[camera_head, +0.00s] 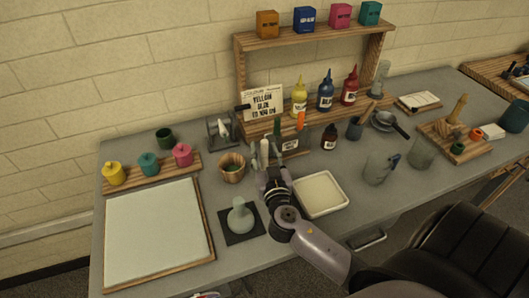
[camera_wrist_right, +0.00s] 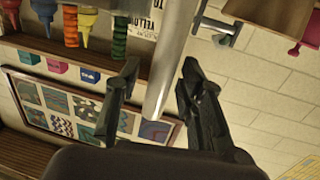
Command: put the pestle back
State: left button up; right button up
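My right gripper (camera_head: 270,172) is over the table, between the wooden cup and the white tray. In the wrist view the right gripper (camera_wrist_right: 160,72) has its two dark fingers spread apart. A smooth pale grey rod (camera_wrist_right: 168,60), which looks like the pestle, lies between the fingers. A gap shows between the rod and the left finger; the right finger is close to it, and I cannot tell whether they touch. A pale upright shape (camera_head: 264,151), probably the same rod, stands just above the gripper in the head view. A dark grey bowl (camera_head: 383,122) sits at right. My left gripper is not seen.
A wooden cup (camera_head: 232,168), a white tray (camera_head: 319,194) and a pale muller-like piece (camera_head: 240,215) are close around the gripper. Behind are a rack (camera_head: 290,143), a sign (camera_head: 262,104) and several bottles. A large white board (camera_head: 150,230) fills the left.

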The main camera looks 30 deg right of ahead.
jog(key=shift+s+a+r, duration=0.1)
jog(key=b+v, duration=0.4)
jog(key=v, duration=0.7)
jog(key=shift+s+a, duration=0.15)
jog(key=shift+s, duration=0.2)
